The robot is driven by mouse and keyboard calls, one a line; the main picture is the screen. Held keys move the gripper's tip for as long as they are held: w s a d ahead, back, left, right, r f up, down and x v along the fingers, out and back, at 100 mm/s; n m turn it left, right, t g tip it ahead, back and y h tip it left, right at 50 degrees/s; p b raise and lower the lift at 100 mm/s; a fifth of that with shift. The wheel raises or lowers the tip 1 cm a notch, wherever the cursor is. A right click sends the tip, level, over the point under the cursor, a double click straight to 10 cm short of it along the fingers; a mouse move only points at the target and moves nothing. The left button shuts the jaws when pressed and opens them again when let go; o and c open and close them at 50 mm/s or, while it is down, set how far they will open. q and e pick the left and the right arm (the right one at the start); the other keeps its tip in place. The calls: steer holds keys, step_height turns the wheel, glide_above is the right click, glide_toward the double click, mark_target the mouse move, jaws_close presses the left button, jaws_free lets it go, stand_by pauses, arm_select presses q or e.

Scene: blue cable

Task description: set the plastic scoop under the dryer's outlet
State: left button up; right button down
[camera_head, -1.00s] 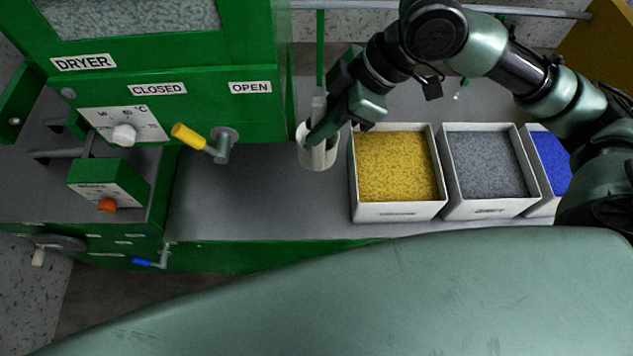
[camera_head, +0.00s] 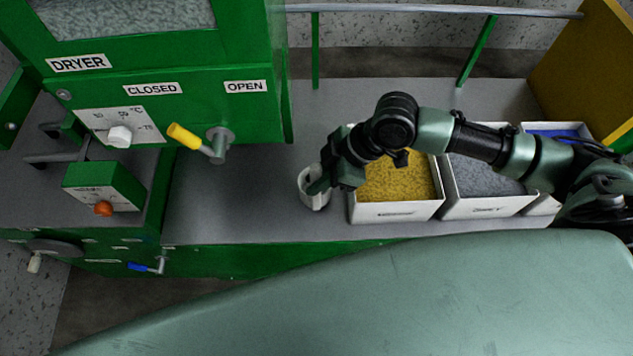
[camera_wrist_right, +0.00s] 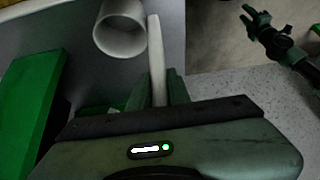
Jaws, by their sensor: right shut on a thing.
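The white plastic scoop (camera_head: 309,192) is at the grey bench, right of the dryer (camera_head: 170,115) and left of the yellow-filled bin. My right gripper (camera_head: 323,183) is shut on its handle. In the right wrist view the round cup of the scoop (camera_wrist_right: 120,30) lies beside the handle, between the fingers of the right gripper (camera_wrist_right: 158,88). I cannot tell whether the cup touches the bench. The dryer's outlet is not clearly visible. A yellow-handled lever (camera_head: 190,138) sits on the dryer front between CLOSED and OPEN labels. My left gripper (camera_wrist_right: 257,20) shows in the right wrist view, fingers apart and empty.
White bins of yellow (camera_head: 395,182), grey (camera_head: 487,180) and blue (camera_head: 556,131) granules stand right of the scoop, partly behind my right arm. A green control box (camera_head: 104,187) with an orange knob is at left. The bench (camera_head: 235,200) below the lever is clear.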

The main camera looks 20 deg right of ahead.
arm_select(q)
steer(key=shift+s+f, duration=0.1)
steer(key=shift+s, duration=0.35)
arm_select(e)
steer(key=shift+f, duration=0.9)
steer(key=c, duration=1.3)
jaws_free()
steer(key=shift+f, duration=0.1)
arm_select(q)
steer(key=shift+f, duration=0.2)
arm_select(e)
steer(key=v, duration=1.2)
steer(key=shift+r, duration=0.25)
